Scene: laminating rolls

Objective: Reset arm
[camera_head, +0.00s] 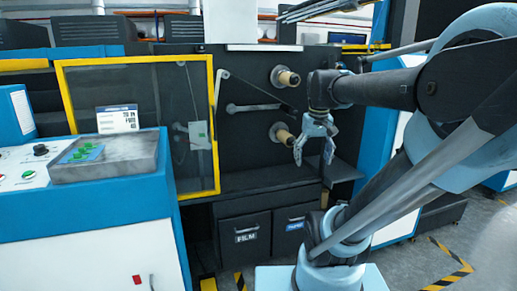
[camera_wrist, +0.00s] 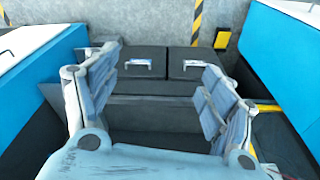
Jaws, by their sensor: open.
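My gripper (camera_head: 314,152) hangs in front of the dark machine panel, fingers pointing down, close to the right of the lower roll spindle. In the wrist view my gripper (camera_wrist: 160,95) has its two fingers spread wide with nothing between them. My arm (camera_head: 375,90) reaches in from the right side, bent at the elbow. An upper roll spindle (camera_head: 287,77) and a lower roll spindle (camera_head: 283,134) stick out of the panel. Each shows a tan core. The gripper is apart from the upper one; whether it touches the lower one is unclear.
Below are a bin marked FILM (camera_head: 245,236) and a second dark bin (camera_head: 290,224), under a dark shelf (camera_head: 245,184). A yellow-framed clear door (camera_head: 215,125) stands left of the spindles. A control console (camera_head: 105,190) fills the left. Striped floor (camera_head: 455,262) lies at right.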

